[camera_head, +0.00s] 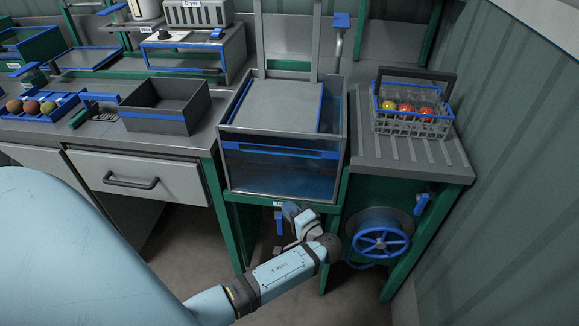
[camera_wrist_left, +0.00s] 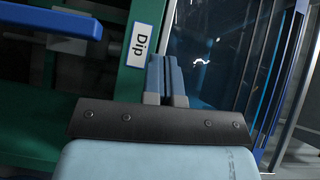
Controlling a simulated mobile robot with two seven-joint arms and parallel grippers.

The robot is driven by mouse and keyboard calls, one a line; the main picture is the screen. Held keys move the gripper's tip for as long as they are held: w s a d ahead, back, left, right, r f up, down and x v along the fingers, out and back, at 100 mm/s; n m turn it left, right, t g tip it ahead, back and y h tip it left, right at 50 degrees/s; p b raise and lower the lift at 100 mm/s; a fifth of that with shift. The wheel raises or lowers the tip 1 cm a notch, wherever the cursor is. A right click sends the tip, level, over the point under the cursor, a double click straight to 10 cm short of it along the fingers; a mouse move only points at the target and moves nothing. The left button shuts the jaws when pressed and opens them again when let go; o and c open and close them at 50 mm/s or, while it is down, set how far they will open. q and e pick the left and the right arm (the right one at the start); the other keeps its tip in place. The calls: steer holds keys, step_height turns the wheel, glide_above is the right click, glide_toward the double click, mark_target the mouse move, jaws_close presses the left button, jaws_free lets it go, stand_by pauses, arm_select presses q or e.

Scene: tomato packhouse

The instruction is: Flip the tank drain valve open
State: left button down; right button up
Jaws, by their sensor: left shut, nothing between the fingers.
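The dip tank (camera_head: 280,168) has clear walls, a blue rim and bluish liquid. A label (camera_head: 278,204) on the green frame under it reads "Dip" in the left wrist view (camera_wrist_left: 138,45). A blue lever (camera_head: 279,223) hangs down below the label, apparently the drain valve handle. It also shows in the left wrist view (camera_wrist_left: 45,18), at the upper left. My left gripper (camera_head: 290,208) is just right of the lever, in front of the frame. Its blue fingers (camera_wrist_left: 166,77) are shut and empty, apart from the lever. The valve body is mostly hidden. My right gripper is out of view.
A blue handwheel (camera_head: 381,242) and another blue lever (camera_head: 422,203) are on the green panel at right. A wire basket (camera_head: 407,124) with tomatoes stands on the ribbed drainboard above. A grey bin (camera_head: 165,123) sits on the left counter. Floor in front is open.

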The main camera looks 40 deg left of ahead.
arm_select(q)
steer(key=shift+r, duration=1.7)
steer(key=shift+s, duration=0.1)
